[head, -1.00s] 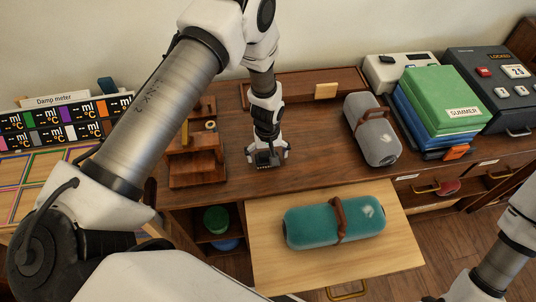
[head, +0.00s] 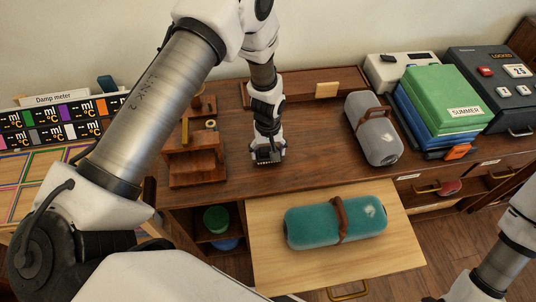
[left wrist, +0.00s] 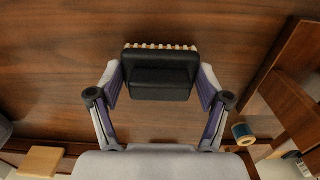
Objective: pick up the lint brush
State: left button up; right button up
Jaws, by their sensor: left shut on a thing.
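The lint brush is a small black block with a row of pale bristles along one edge. In the left wrist view the brush (left wrist: 160,75) sits between the two fingers of my left gripper (left wrist: 160,88), which touch its two sides. In the head view my left gripper (head: 268,157) points down over the dark wooden top, left of centre, with the brush (head: 267,155) mostly hidden between its fingers. It is shut on the brush. I cannot tell whether the brush touches the wood. My right gripper is out of view.
A wooden stand (head: 197,160) with a spool is close left of the left gripper. A grey roll (head: 374,128) lies to the right, beside green and blue boxes (head: 440,98). A teal roll (head: 335,222) lies on a pulled-out board (head: 275,265) in front. Bare wood surrounds the gripper.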

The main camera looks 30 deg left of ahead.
pick_arm(q)
jog(key=shift+r, duration=0.65)
jog(key=s, duration=0.1)
jog(key=s+b, duration=0.1)
jog(key=s, duration=0.1)
jog(key=s+d, duration=0.1)
jog(key=s, duration=0.1)
jog(key=shift+s+r+b, duration=0.25)
jog(key=shift+r+b, duration=0.05)
jog(key=shift+b, duration=0.05)
jog(key=s+b, duration=0.1)
jog(key=b, duration=0.1)
jog(key=s+b, duration=0.2)
jog(key=b, duration=0.1)
jog(key=s+b, duration=0.2)
jog(key=b, duration=0.1)
jog(key=shift+s+d+f, duration=0.1)
jog(key=shift+d+f, duration=0.25)
jog(key=shift+f, duration=0.05)
jog(key=s+b, duration=0.1)
jog(key=s+r+b, duration=0.1)
jog(key=s+b, duration=0.2)
jog(key=shift+s+d+r+b, duration=0.3)
jog(key=shift+s+d+b, duration=0.1)
jog(key=shift+s+r, duration=0.2)
jog(key=shift+r, duration=0.05)
